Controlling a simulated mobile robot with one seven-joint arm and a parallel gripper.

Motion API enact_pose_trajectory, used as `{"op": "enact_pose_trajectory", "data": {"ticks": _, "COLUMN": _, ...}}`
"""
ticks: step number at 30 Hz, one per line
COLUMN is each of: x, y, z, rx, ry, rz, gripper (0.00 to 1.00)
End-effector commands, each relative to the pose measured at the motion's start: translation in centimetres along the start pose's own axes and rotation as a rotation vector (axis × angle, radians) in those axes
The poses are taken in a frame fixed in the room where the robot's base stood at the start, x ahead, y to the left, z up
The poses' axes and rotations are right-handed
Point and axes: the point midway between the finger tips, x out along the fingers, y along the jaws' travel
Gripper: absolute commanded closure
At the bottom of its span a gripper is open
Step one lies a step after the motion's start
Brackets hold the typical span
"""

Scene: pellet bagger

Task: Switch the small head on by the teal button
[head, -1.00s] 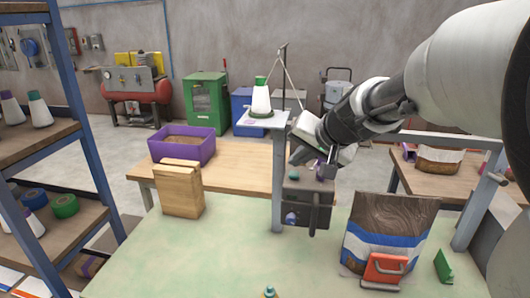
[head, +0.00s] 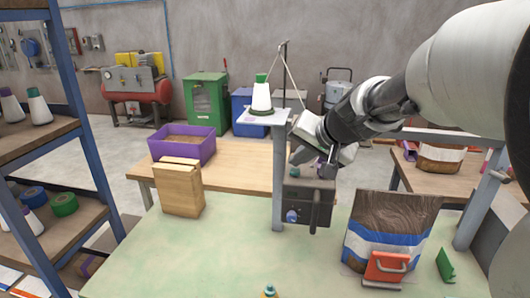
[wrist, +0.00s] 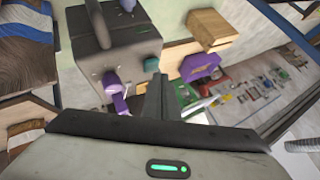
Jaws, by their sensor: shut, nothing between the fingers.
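The small head is a dark grey box (head: 312,203) on the post at the middle of the green-topped bench. A teal button (head: 294,172) sits at its upper left, and a purple one near its upper right; a blue-purple knob (head: 292,216) is on its lower front. My gripper (head: 322,172) is over the top of the box. In the wrist view the box (wrist: 95,45) fills the upper left. My shut, empty fingers (wrist: 160,78) point towards the teal button (wrist: 151,64), close to it. I cannot tell whether they touch it.
A grey metal post (head: 278,180) stands left of the box and carries a white cone spool (head: 261,97). A pellet bag (head: 390,235) with a red clamp (head: 385,267) stands to the right. A wooden block (head: 180,190) stands left. The bench (head: 200,255) front left is clear.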

Motion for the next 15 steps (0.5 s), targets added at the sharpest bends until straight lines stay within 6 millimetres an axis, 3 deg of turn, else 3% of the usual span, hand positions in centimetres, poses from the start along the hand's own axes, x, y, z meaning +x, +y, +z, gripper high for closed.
{"op": "enact_pose_trajectory", "data": {"ticks": 15, "x": 0.34, "y": 0.26, "z": 0.26, "rx": 0.000, "ry": 0.000, "rz": 0.000, "gripper": 1.00}}
